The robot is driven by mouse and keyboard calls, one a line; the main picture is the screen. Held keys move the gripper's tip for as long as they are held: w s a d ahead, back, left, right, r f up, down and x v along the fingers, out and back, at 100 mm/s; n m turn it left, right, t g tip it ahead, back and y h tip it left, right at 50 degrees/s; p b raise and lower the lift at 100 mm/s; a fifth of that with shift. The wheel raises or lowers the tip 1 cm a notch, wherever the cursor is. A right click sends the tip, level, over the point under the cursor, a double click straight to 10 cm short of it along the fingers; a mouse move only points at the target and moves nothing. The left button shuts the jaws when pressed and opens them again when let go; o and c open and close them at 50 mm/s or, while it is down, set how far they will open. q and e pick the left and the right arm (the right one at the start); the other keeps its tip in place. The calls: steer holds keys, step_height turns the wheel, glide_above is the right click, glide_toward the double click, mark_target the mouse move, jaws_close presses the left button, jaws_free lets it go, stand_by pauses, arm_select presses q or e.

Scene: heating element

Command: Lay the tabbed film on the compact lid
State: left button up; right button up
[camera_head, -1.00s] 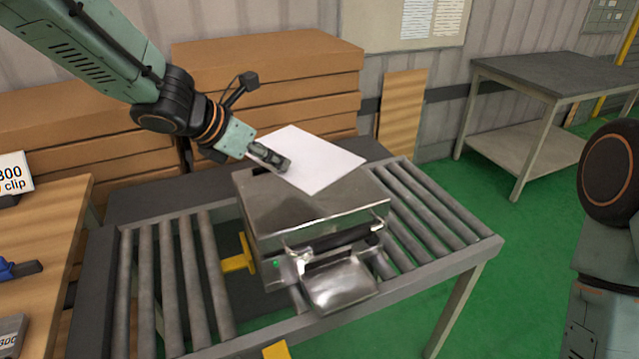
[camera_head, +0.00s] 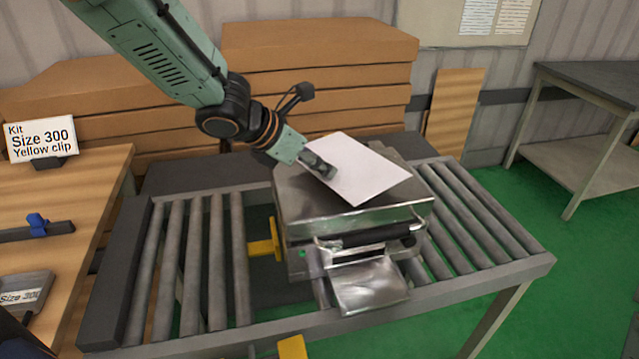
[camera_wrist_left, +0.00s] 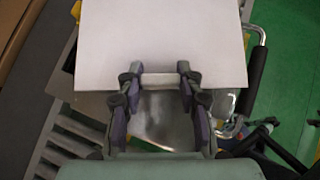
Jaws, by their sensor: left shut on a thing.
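The film is a white rectangular sheet (camera_head: 365,172), also filling the upper middle of the left wrist view (camera_wrist_left: 160,40). My left gripper (camera_head: 318,166) is shut on the film's near-left edge; in the wrist view its two fingers (camera_wrist_left: 160,80) close on a narrow tab there. The film is over the shiny metal lid (camera_head: 300,205) of the compact press. I cannot tell whether it touches the lid or is just above it. The lid is down, with a dark handle bar (camera_head: 376,236) at its front. My right gripper is not in view.
The press stands on a roller conveyor (camera_head: 200,270) with yellow blocks (camera_head: 263,247) beside it. A wooden table at left holds a "Size 300 Yellow clip" sign (camera_head: 40,139). Stacked cardboard boxes (camera_head: 320,60) stand behind. A grey table (camera_head: 590,85) is at the back right.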

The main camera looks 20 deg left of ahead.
mark_target(319, 177)
arm_select(q)
steer(key=f+b, duration=0.1)
steer(key=d+f, duration=0.1)
steer(key=f, duration=0.1)
steer(key=shift+s+b, duration=0.15)
steer(key=shift+b, duration=0.2)
steer(key=shift+f, duration=0.1)
steer(key=shift+w+a+f, duration=0.1)
steer(key=shift+w+a, duration=0.1)
steer(key=shift+a, duration=0.15)
steer(key=shift+s+d+f, duration=0.1)
steer(key=shift+s+d, duration=0.05)
steer(key=shift+d, duration=0.1)
steer(key=o, duration=0.6)
steer(key=shift+d, duration=0.1)
steer(key=o, duration=0.4)
steer(key=shift+a+f, duration=0.1)
steer(key=shift+a, duration=0.15)
steer(key=shift+o, duration=0.2)
steer(key=shift+d, duration=0.15)
